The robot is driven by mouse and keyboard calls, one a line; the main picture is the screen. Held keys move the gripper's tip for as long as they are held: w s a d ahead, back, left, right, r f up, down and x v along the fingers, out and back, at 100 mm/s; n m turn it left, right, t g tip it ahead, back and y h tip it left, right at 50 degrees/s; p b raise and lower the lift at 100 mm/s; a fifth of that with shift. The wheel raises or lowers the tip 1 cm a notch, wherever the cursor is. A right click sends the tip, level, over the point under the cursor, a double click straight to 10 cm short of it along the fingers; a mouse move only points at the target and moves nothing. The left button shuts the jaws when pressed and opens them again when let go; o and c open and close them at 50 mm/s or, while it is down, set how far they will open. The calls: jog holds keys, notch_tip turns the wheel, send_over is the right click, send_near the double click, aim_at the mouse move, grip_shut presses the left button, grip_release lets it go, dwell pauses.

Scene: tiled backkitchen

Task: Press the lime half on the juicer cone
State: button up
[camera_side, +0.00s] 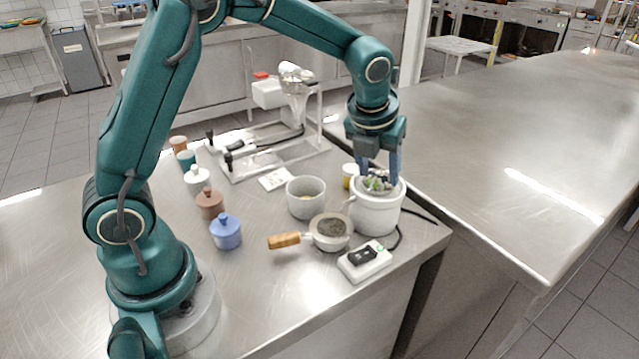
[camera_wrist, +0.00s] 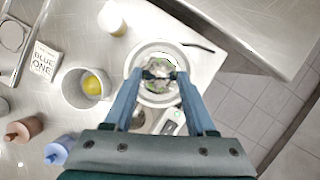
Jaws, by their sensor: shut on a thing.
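The juicer (camera_side: 375,212) is a white round pot near the table's right corner; it also shows in the wrist view (camera_wrist: 137,75). My gripper (camera_side: 379,178) points down into the top of the juicer, its two blue fingers closed on a small greenish thing, apparently the lime half (camera_side: 376,184). In the wrist view the fingertips (camera_wrist: 159,75) meet over the middle of the juicer bowl, with bits of green around them. The fingers and the lime half hide the cone, so I cannot tell whether they touch.
A grey bowl (camera_side: 306,199) with something yellow in it stands left of the juicer. A wooden-handled strainer (camera_side: 330,231) and a white switch box (camera_side: 365,261) sit in front. Lidded jars (camera_side: 225,231) stand further left. A cable runs by the table edge.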

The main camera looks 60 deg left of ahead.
jog(key=shift+r, duration=3)
